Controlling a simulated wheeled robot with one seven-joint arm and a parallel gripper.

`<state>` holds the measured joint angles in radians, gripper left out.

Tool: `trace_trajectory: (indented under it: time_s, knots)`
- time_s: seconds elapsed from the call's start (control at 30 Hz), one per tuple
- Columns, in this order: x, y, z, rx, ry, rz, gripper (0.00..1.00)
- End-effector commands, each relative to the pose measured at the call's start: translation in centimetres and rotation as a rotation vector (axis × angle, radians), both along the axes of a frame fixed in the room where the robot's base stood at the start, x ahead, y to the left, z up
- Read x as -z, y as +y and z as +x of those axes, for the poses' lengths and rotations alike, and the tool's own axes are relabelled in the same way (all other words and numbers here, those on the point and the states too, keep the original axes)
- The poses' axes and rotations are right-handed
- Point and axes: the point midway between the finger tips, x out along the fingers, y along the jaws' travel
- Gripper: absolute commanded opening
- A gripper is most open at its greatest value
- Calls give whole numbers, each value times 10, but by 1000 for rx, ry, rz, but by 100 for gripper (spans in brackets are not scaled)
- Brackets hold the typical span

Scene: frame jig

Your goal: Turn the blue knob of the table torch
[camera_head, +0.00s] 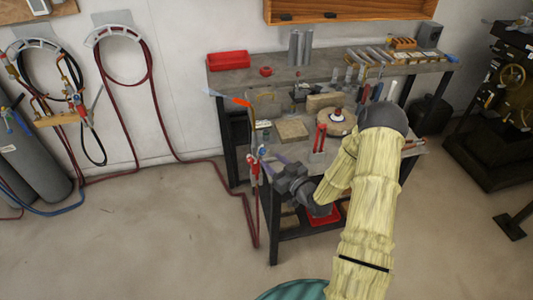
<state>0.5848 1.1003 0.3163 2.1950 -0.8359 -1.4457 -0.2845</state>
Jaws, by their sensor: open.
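The table torch (253,167) stands upright at the left front edge of the workbench, with a thin brass neck rising above it and red hose hanging below. Its blue knob is too small to make out clearly. My gripper (266,157) reaches in from the right at the torch's height, with its fingers pointing left toward the torch body. It is open, and I see nothing held in it. I cannot tell whether the fingers touch the torch or stand on either side of the knob.
The workbench (292,129) behind my gripper is crowded with blocks, a round piece and a red upright tool (319,138). A red hose (243,205) runs down to the floor. Gas cylinders (33,160) stand far left. The floor at left front is clear.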

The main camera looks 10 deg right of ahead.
Motion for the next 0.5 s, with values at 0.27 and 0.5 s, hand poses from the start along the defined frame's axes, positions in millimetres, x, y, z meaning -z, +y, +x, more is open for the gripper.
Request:
trace_trajectory:
  time_s: [0.27,0.5]
  knots:
    - [-1,16,34,-1,0,0,46]
    - [0,18,38,0,1,0,46]
